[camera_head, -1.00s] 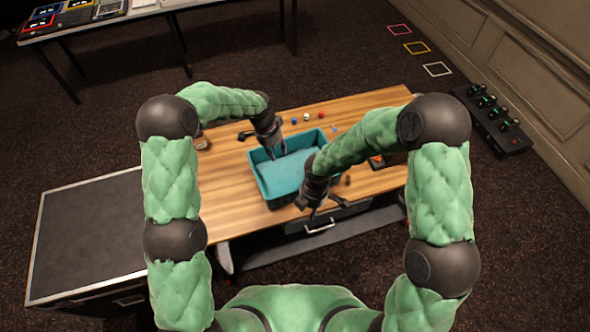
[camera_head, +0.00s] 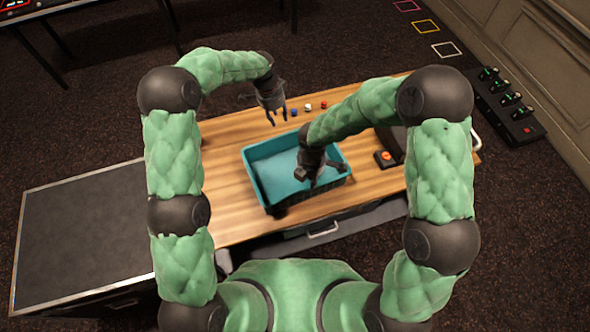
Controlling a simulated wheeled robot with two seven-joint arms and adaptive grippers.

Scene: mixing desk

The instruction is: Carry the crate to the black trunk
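The teal crate (camera_head: 247,157) stands on the wooden desk (camera_head: 225,195), empty as far as I can see. The black trunk (camera_head: 85,235), with a flat top and silver edges, stands to the left of the desk, lower than it. My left gripper (camera_head: 278,119) is open and empty, with its fingers pointing down just beyond the crate's far rim. My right gripper (camera_head: 326,176) is over the right part of the crate, with its fingers spread. It hides part of the crate's inside and near right rim; I cannot tell whether it touches the crate.
Small blue, white and red items (camera_head: 308,107) lie behind the crate. A small black box with an orange knob (camera_head: 387,157) sits to its right. A drawer handle (camera_head: 323,229) is on the desk front. A black rack (camera_head: 505,108) stands on the floor at right. The trunk top is clear.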

